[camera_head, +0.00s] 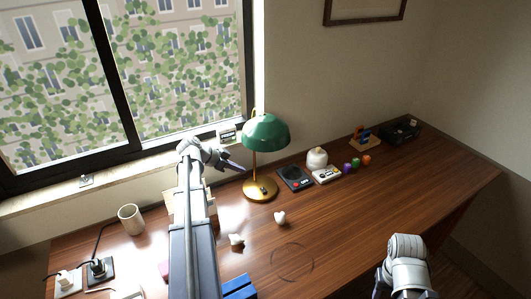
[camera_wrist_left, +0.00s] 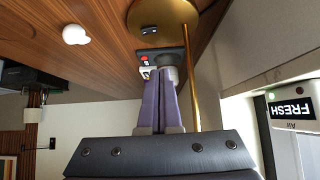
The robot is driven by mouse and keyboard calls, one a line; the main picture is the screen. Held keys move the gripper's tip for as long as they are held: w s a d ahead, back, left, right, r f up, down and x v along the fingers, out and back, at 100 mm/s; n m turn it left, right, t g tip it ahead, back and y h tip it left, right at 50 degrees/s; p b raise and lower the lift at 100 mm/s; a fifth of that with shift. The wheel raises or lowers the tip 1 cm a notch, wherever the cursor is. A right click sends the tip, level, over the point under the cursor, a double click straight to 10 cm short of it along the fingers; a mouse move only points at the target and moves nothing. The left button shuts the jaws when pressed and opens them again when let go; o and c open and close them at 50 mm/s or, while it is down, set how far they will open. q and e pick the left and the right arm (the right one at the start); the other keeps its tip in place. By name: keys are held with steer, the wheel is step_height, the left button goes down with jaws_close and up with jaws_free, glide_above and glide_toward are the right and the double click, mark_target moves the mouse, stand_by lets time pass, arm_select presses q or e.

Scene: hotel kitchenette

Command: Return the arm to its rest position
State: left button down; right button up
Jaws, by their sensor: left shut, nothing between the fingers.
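My left arm (camera_head: 192,235) reaches forward over the desk from the bottom of the head view. My left gripper (camera_head: 238,167) is shut and empty, just left of the green-shaded lamp (camera_head: 265,132). In the left wrist view its purple fingers (camera_wrist_left: 160,78) lie together, with the brass lamp stem (camera_wrist_left: 189,85) close on their right; I cannot tell whether they touch it. My right arm (camera_head: 407,262) is folded low at the bottom right, off the desk's front edge. Its fingers are not clear enough to tell open from shut.
A small display box (camera_head: 228,134) stands by the window behind my left gripper. The desk's centre right is clear.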

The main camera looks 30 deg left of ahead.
arm_select(q)
steer(key=d+f+n+g, duration=0.1)
steer(key=d+f+g, duration=0.2)
steer(key=d, duration=1.1)
steer(key=s+d+f+n+g+y, duration=0.1)
steer(key=s+d, duration=0.2)
steer(key=d, duration=0.4)
steer(key=s+d+f+n+g+y, duration=0.1)
steer(key=s+d+g, duration=0.1)
steer(key=d, duration=0.6)
steer(key=s+d+f+n+g+y, duration=0.1)
steer(key=s+d+n+y, duration=0.1)
steer(key=s+d, duration=0.2)
steer(key=shift+s+d+f, duration=0.15)
steer(key=shift+s+d, duration=0.05)
steer(key=shift+d, duration=0.7)
steer(key=shift+s+d+f, duration=0.15)
steer(key=shift+d, duration=0.7)
steer(key=s+d+r+m+p, duration=0.1)
steer(key=s+d, duration=0.1)
steer(key=d, duration=0.3)
steer(key=s+d+r+m+g+y+p, duration=0.1)
steer(key=s+d+r+m+p, duration=0.1)
steer(key=d, duration=0.3)
steer(key=shift+s+d+r, duration=0.15)
steer(key=shift+s+d, duration=0.1)
steer(key=shift+s, duration=0.4)
